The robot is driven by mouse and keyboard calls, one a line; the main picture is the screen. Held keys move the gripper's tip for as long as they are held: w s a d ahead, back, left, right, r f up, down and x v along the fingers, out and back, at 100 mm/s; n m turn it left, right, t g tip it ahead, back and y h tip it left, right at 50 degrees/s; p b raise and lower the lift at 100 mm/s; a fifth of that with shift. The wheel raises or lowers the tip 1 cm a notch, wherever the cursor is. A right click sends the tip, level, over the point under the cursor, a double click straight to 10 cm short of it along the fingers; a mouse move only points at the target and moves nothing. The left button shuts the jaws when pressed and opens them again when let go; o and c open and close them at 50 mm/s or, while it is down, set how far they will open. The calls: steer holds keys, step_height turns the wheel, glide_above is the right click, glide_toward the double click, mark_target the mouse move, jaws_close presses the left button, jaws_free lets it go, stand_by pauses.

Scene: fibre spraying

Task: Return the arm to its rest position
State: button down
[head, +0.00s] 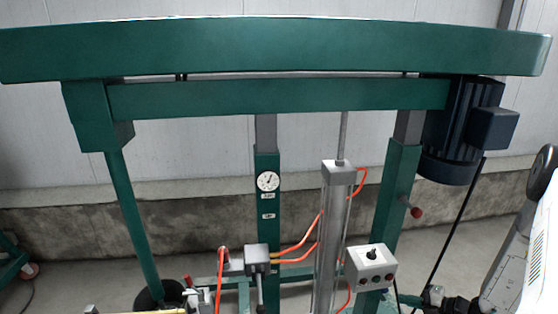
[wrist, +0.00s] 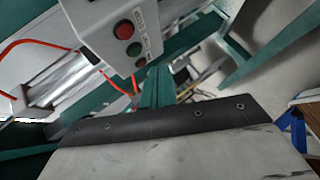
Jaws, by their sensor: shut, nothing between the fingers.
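My white arm (head: 522,262) comes in at the right edge of the head view. At its lower end, by the bottom edge, my gripper (head: 432,297) shows small and dark, partly cut off by the frame. It is shut and holds nothing. It is to the right of the grey control box (head: 371,266) and apart from it.
A green machine frame (head: 280,97) spans the head view, with a dark motor (head: 460,130) at upper right. A metal cylinder (head: 334,230) and orange hoses stand left of the box.

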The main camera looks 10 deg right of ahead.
steer(key=s+a+r+m+g+h, duration=0.2)
steer(key=s+a+r+m, duration=0.4)
steer(key=r, duration=0.8)
steer(key=s+a+r+m+g+h, duration=0.3)
steer(key=s+a+r+m, duration=0.4)
steer(key=s+r+m, duration=0.3)
steer(key=s+a+r+m+g+h, duration=0.3)
steer(key=s+a+r+m, duration=0.3)
steer(key=r, duration=1.3)
steer(key=shift+s+a+m+h, duration=0.35)
steer(key=shift+s+m, duration=0.55)
steer(key=shift+s, duration=0.7)
